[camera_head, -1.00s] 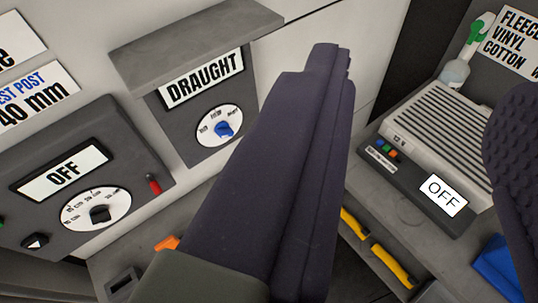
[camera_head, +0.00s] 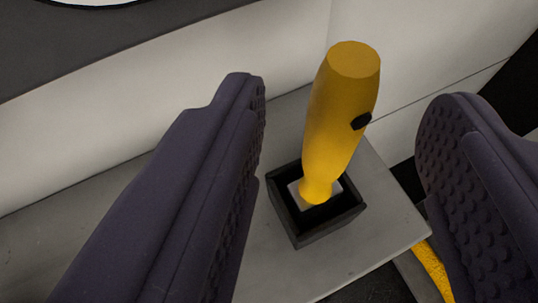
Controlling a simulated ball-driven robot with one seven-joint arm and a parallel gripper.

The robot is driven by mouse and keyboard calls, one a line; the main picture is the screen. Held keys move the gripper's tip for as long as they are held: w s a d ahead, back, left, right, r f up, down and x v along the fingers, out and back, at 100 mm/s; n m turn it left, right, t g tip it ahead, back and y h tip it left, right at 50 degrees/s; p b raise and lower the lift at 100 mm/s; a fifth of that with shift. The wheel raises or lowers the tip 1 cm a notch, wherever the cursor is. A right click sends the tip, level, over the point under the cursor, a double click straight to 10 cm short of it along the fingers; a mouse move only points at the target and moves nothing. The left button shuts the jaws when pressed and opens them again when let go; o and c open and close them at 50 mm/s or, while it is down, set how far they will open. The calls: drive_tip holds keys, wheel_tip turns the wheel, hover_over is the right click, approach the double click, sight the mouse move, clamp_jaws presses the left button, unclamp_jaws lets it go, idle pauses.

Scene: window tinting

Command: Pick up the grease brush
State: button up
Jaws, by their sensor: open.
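A tool with a thick yellow handle (camera_head: 340,110) stands upright, slightly tilted, in a small square black holder (camera_head: 334,226). It has a black spot on its side. Its lower end is hidden in the holder, so I see no bristles and cannot confirm that it is the grease brush. My gripper (camera_head: 350,90) is open, with one dark padded finger left of the handle and the other to the right. The handle shows between the two fingers, with a visible gap on each side in the picture. Nothing is held.
The holder sits on a grey shelf (camera_head: 285,265) near its right corner. A pale wall (camera_head: 100,130) rises close behind. A dark grey panel (camera_head: 190,20) overhangs at the upper left. A yellow strip (camera_head: 433,270) shows below the shelf at the lower right.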

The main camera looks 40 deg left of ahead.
drive_tip(key=b+x, duration=0.1)
drive_tip(key=x, duration=0.1)
drive_tip(key=b+x, duration=0.2)
drive_tip(key=x, duration=0.1)
drive_tip(key=shift+w+f, duration=0.2)
drive_tip(key=shift+f, duration=0.15)
drive_tip(key=shift+r, duration=0.1)
clamp_jaws()
drive_tip(key=shift+r, duration=0.1)
